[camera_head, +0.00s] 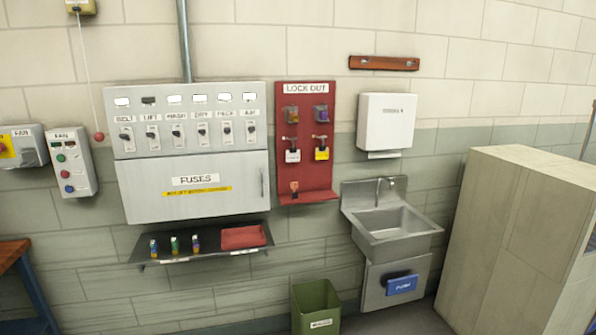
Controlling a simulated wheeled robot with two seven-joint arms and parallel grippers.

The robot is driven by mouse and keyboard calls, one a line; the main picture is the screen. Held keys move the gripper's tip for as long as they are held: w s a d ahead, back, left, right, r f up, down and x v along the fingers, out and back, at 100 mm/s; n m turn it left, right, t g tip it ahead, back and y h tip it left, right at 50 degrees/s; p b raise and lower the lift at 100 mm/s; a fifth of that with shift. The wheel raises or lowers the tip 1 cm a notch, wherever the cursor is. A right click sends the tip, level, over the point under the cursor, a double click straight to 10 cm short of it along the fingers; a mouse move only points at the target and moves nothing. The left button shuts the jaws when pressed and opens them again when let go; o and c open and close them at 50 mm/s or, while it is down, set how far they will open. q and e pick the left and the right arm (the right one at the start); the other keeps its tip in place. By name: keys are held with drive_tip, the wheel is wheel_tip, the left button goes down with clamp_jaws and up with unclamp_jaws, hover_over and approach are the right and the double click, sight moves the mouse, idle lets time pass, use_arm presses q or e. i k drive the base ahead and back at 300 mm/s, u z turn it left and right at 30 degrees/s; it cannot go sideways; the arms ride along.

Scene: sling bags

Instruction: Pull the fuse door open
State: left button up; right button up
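The fuse door (193,204) is a light grey panel labelled FUSES with a yellow strip below the label. It looks closed, flat under a row of labelled switches (187,136) on the wall panel. A thin vertical handle (262,183) is near the door's right edge. Neither of my grippers shows in the head view.
A dark shelf (200,250) below the door holds several small fuses and a red cloth-like item (243,237). Right of the door are a red LOCK OUT board (318,183), a metal sink (391,225) and a beige cabinet (500,235). A green bin (316,307) stands below.

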sight(185, 187)
drive_tip(key=u, duration=0.15)
drive_tip(key=i, duration=2.25)
drive_tip(key=u, duration=0.4)
